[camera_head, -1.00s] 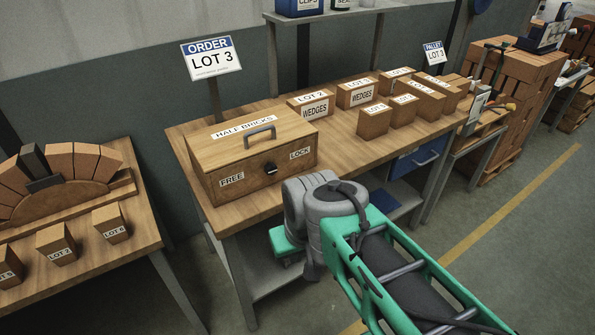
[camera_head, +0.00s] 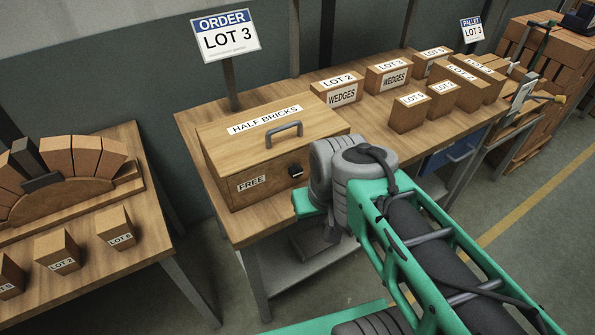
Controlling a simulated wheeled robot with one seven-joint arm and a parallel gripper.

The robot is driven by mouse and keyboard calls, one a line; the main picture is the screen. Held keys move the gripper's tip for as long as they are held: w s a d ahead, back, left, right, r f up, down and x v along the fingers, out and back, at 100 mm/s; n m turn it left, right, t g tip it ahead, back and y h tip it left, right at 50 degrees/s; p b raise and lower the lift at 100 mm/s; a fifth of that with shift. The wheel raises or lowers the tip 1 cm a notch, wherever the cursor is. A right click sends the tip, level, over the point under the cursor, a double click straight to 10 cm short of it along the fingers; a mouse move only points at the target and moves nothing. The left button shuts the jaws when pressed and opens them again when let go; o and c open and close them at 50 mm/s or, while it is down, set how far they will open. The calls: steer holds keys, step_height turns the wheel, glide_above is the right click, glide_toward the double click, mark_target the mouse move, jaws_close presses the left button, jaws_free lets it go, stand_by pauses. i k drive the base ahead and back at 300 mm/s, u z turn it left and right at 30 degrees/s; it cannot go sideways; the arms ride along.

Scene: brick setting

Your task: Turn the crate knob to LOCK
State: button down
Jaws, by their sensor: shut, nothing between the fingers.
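The wooden crate (camera_head: 225,150), marked HALF BRICKS on its lid, stands at the left end of the long bench. Its front bears a small dark knob (camera_head: 296,170) and, left of it, a FREE label (camera_head: 251,183). My arm's grey joint covers the crate's right front, so the LOCK label is hidden. The knob's pointing direction is too small to tell. A grey handle (camera_head: 284,133) sits on the lid. My gripper's fingers cannot be made out; my arm hides that area or they lie out of frame.
Several labelled boxes, among them LOT 2 WEDGES (camera_head: 338,88), stand right of the crate on the bench (camera_head: 225,218). A left table (camera_head: 150,240) holds an arch of bricks and more boxes. An ORDER LOT 3 sign (camera_head: 225,37) rises behind the crate.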

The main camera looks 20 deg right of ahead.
mark_target(296, 170)
steer(key=u, duration=0.5)
steer(key=k, duration=1.2)
steer(key=u, duration=0.5)
steer(key=i, duration=0.8)
steer(key=u, duration=0.5)
